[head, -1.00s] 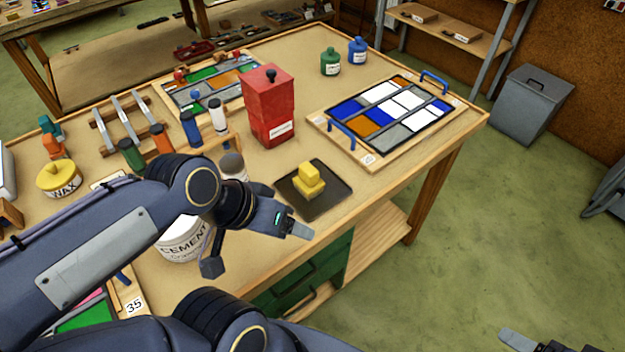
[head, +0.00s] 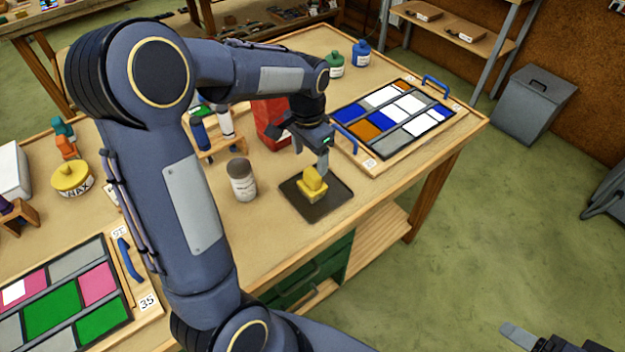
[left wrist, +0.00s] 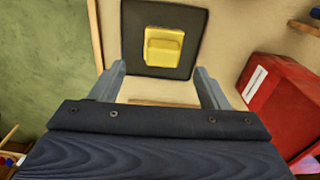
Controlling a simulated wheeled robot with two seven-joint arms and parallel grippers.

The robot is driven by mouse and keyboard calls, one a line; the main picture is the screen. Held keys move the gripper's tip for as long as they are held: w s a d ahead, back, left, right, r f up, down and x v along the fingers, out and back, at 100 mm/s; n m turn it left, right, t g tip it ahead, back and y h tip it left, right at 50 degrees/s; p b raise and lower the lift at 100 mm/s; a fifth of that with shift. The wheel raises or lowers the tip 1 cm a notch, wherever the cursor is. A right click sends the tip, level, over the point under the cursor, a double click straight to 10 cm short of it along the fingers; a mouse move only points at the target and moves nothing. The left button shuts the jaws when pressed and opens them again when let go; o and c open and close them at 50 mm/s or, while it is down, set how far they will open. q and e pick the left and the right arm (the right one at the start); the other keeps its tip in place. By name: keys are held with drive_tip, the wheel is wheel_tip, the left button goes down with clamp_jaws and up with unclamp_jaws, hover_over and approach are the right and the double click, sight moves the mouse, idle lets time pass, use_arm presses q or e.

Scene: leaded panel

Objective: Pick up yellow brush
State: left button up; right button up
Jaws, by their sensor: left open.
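The yellow brush (head: 313,184) sits on a dark square mat (head: 322,207) near the table's right edge. My left gripper (head: 310,158) is just above and behind the brush, pointing down toward it. In the left wrist view the brush (left wrist: 163,48) lies ahead of and between the two open fingers (left wrist: 160,82), apart from them. Nothing is between the fingers. A part of my right gripper (head: 540,338) shows at the bottom right edge; its fingertips are only partly in the picture.
A red box (head: 270,122) stands behind my left gripper, partly hidden by it; it also shows in the left wrist view (left wrist: 283,100). A grey-lidded jar (head: 242,182) stands left of the mat. A framed leaded panel (head: 372,152) lies to the right. Space in front of the mat is clear.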

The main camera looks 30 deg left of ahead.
sight(312, 172)
use_arm(q)
drive_tip(key=shift+w+f, duration=0.5)
drive_tip(key=shift+f, duration=0.1)
wheel_tip(312, 172, down, 7)
drive_tip(key=shift+w+f+p, duration=0.1)
drive_tip(key=shift+f+p, duration=0.05)
drive_tip(key=shift+p, duration=0.6)
drive_tip(key=c, duration=1.1)
drive_tip(key=shift+c, duration=0.2)
